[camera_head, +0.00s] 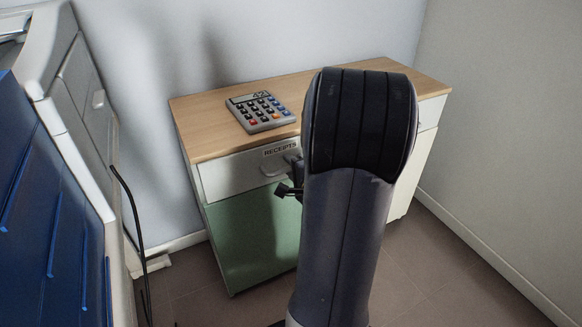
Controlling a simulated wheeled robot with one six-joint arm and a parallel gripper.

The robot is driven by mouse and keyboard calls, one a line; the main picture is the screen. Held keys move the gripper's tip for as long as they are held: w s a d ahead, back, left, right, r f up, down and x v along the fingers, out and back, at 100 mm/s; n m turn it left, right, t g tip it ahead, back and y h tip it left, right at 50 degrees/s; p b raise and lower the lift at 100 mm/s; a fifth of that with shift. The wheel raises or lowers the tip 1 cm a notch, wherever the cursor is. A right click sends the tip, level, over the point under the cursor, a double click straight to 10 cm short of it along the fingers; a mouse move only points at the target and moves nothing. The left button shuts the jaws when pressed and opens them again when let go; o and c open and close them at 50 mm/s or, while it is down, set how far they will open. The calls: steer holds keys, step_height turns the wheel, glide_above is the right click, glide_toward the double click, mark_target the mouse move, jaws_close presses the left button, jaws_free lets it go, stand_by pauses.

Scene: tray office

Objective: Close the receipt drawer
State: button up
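The receipt drawer (232,176) is the white drawer front with a "RECEIPTS" label, under the wooden top of the cabinet. Its pale handle (270,170) sits below the label. The drawer front looks close to flush with the cabinet; any small gap is hard to tell from this angle. My gripper (287,182) is beside the handle's right end, partly hidden behind my arm. A dark finger shows just right of and below the handle. Whether it touches the handle or drawer front is unclear. My arm hides the drawer's right part.
A calculator (260,111) lies on the wooden cabinet top (205,130). A green panel (250,235) is below the drawer. A grey-white machine with blue parts (50,200) stands close on the left, with a black cable (138,225) hanging beside it. Floor is clear at the right.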

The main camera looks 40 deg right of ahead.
steer(key=p+v, duration=0.2)
steer(key=v, duration=0.8)
steer(key=shift+s, duration=0.4)
steer(key=shift+r, duration=0.1)
steer(key=b+x, duration=0.2)
steer(key=x, duration=0.9)
steer(key=shift+a, duration=0.15)
steer(key=shift+f+p+v, duration=0.15)
steer(key=shift+p+v, duration=0.25)
steer(key=shift+v, duration=0.4)
steer(key=shift+f+p+v, duration=0.15)
steer(key=shift+p+v, duration=0.25)
steer(key=shift+v, duration=0.4)
